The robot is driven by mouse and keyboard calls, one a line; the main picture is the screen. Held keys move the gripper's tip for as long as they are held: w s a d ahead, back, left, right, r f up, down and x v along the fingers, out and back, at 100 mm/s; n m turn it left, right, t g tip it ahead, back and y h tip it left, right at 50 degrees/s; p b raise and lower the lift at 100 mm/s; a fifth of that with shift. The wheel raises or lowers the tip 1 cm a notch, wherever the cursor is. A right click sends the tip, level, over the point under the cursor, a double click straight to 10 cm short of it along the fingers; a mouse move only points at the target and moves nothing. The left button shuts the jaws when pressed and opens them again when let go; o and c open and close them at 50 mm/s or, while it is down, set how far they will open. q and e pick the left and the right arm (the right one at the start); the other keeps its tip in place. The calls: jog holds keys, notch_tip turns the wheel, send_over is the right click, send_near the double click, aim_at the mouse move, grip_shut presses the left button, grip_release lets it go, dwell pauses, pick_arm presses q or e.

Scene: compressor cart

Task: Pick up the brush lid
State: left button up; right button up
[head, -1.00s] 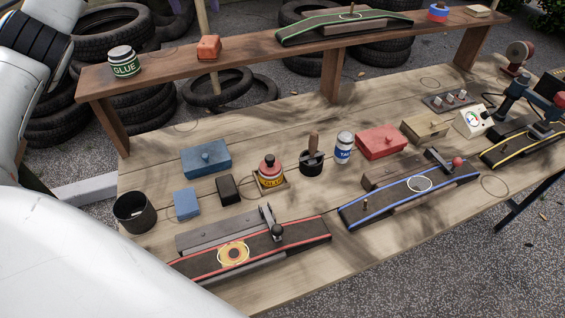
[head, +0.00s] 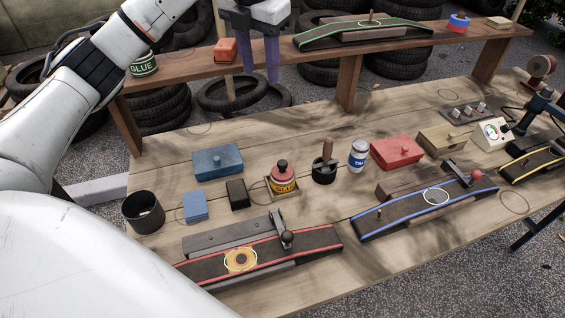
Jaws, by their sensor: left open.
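A yellow and red tin (head: 283,184) stands in a shallow wooden holder on the bench. Its red lid with a dark knob (head: 281,166) sits on top and looks like the brush lid; any brush under it is hidden. A wooden handle (head: 327,150) stands upright in a black pot (head: 323,172) just right of the tin. My left gripper (head: 260,74) is at the top centre, fingers pointing down and apart, with nothing between them. It appears in front of the raised shelf, well above the tin and apart from it. My right gripper is not in view.
The raised shelf (head: 190,75) holds a glue jar (head: 144,64), an orange box (head: 225,50) and a green-edged ramp (head: 365,33). Blue boxes (head: 217,162), a black block (head: 237,194) and a red-edged ramp (head: 262,257) surround the tin. Bare bench lies behind it.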

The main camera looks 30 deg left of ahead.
aim_at(283, 162)
pick_arm(q)
jog(key=s+d+f+m, duration=0.1)
jog(key=d+f, duration=0.2)
jog(key=f, duration=0.1)
jog(key=s+d+f+m+g, duration=0.1)
jog(key=s+d+f+m, duration=0.1)
jog(key=f, duration=0.2)
jog(key=s+d+f+m+g, duration=0.1)
jog(key=d+f, duration=0.2)
jog(key=f, duration=0.1)
jog(key=shift+s+d+f+m+h, duration=0.25)
jog(key=shift+d+f+m+h, duration=0.05)
jog(key=shift+f+h, duration=0.1)
jog(key=shift+a+f+p, duration=0.1)
jog(key=shift+f+p, duration=0.2)
jog(key=shift+f, duration=2.75)
jog(key=shift+c, duration=0.5)
grip_shut()
